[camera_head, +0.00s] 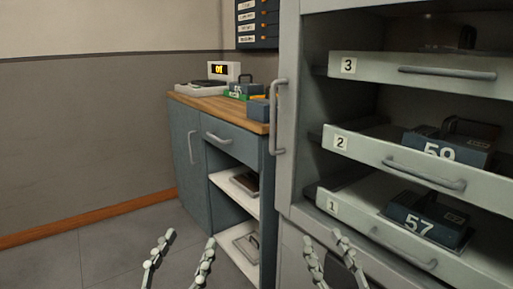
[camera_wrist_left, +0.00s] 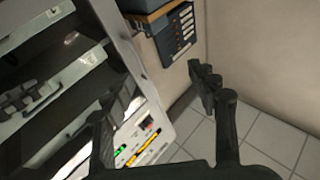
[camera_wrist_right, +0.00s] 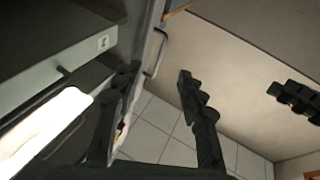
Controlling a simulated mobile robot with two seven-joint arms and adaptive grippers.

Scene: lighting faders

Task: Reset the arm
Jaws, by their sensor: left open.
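My left gripper (camera_head: 184,246) is at the bottom of the head view, its two fingers apart with nothing between them. My right gripper (camera_head: 326,243) is to the right of it, also with fingers apart and empty, in front of the lower part of the shelf cabinet. In the left wrist view the left fingers are spread. In the right wrist view the right gripper (camera_wrist_right: 158,80) has a clear gap between its fingers, with floor tiles behind. Neither gripper visibly holds anything.
A grey cabinet (camera_head: 286,190) has pull-out trays numbered 1, 2 and 3. Blocks marked 57 (camera_head: 425,218) and 59 (camera_head: 455,145) sit on the lower trays. A wooden-topped counter (camera_head: 200,103) holds a display (camera_head: 223,70). Floor at the left is clear.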

